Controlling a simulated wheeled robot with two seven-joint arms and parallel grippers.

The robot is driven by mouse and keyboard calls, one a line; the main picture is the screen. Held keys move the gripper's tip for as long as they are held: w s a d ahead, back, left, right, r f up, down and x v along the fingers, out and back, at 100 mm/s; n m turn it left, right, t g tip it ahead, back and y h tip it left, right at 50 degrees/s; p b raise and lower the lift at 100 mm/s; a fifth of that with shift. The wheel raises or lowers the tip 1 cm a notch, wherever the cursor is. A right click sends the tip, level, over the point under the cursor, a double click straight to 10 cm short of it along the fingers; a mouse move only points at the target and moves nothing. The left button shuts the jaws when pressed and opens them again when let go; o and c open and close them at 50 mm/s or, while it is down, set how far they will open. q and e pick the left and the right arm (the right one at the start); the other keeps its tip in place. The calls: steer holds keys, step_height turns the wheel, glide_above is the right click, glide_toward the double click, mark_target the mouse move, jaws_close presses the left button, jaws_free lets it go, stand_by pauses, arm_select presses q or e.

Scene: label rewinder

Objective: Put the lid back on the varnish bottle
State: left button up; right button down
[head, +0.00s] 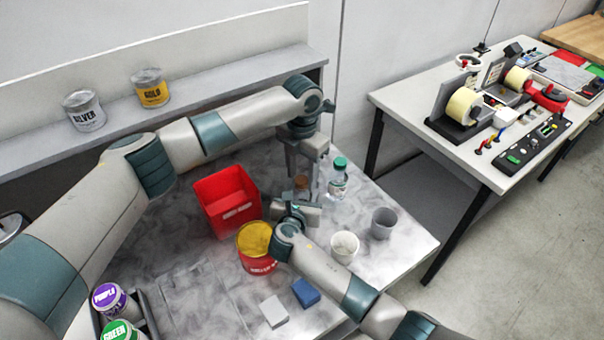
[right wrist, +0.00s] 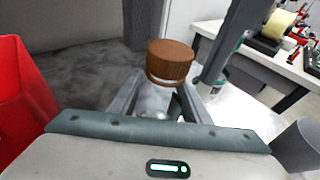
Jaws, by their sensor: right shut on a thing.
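The brown lid (head: 301,182) is at the top of a clear bottle, which I take as the varnish bottle. In the right wrist view the lid (right wrist: 170,61) sits over the clear bottle (right wrist: 154,102), with a pale rim below it. I cannot tell whether it is fully seated. My right gripper (right wrist: 157,96) is shut on the bottle, one finger at each side, below the lid. It also shows in the head view (head: 299,209). My left gripper (head: 303,176) points down from above. Its fingers are apart, one on each side of the lid, with visible gaps.
A green-capped clear bottle (head: 338,180) stands close on the right. A red bin (head: 226,203) and a red can with yellow inside (head: 257,262) stand left. A white cup (head: 344,248) and grey cup (head: 383,222) stand right. Grey (head: 273,311) and blue (head: 305,292) blocks lie in front.

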arm_select(q)
steer(key=shift+r, duration=0.1)
steer(key=shift+r, duration=2.15)
steer(key=shift+c, duration=0.4)
